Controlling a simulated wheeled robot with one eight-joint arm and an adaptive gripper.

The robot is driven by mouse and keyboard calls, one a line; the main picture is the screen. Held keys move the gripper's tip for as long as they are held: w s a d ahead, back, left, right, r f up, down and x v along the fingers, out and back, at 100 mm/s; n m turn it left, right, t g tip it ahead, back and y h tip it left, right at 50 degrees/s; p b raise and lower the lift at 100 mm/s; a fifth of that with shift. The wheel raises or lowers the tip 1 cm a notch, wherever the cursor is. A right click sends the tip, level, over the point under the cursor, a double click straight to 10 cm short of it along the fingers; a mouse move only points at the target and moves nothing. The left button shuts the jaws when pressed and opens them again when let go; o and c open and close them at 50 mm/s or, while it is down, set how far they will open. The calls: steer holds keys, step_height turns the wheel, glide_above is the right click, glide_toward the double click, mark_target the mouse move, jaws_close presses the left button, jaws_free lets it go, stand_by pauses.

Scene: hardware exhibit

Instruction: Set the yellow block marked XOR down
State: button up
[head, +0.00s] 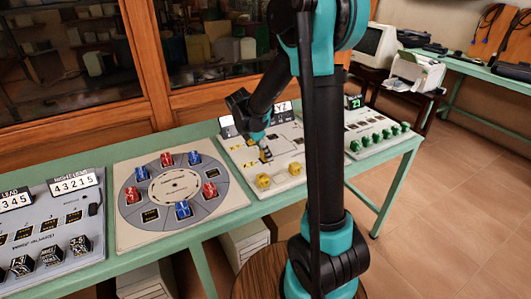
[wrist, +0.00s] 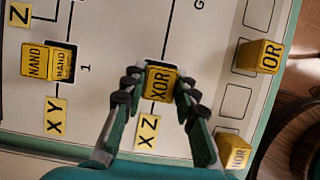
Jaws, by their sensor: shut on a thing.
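The yellow block marked XOR (wrist: 159,83) is between the fingertips of my gripper (wrist: 160,86) in the wrist view, with a dark finger pad against each side. It covers part of the white board (wrist: 110,30), just above the yellow "X Z" label (wrist: 147,131). A black line runs up the board from behind it. Whether it touches the board or hangs just above it I cannot tell. In the head view my gripper (head: 262,146) points down over the board (head: 231,150), and the block is small and partly hidden there.
A NAND block (wrist: 36,62) sits by the "1" mark, left of my gripper. An OR block (wrist: 259,55) and a NOR block (wrist: 234,151) stand at the right in outlined spaces. A panel with red and blue blocks (head: 172,187) lies left; green knobs (head: 381,134) lie right.

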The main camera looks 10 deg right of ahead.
steer(key=shift+f, duration=0.15)
steer(key=o, duration=1.1)
steer(key=v, duration=1.2)
